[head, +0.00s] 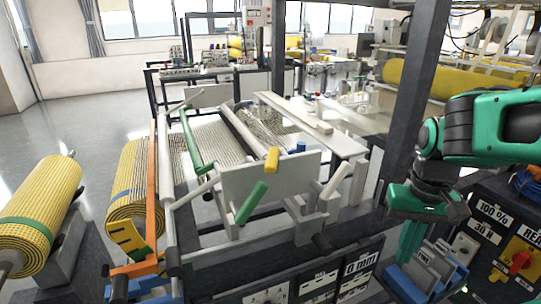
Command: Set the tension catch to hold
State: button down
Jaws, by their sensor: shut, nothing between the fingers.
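My gripper (408,255) hangs pointing down at the right, beside the blue rack of grey labelled cards. Its green fingers are together, and no object shows in them. The tension catch carries no label I can read. Candidate levers stand on the white laminating frame left of my gripper: a green-gripped lever (252,202), a yellow-tipped lever (272,160) and a long green bar (190,140). All are well apart from my gripper. I cannot tell which one is the catch or how it is set.
A dark upright post (415,85) stands between the frame and my arm. A control panel with a red knob on a yellow plate (519,261) is at the right. The blue card rack (405,285) is close beside my gripper.

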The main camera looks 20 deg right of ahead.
aim_at(272, 167)
jog(key=z, duration=0.8)
jog(key=k, duration=1.4)
jog(key=u, duration=1.55)
jog(key=i, duration=1)
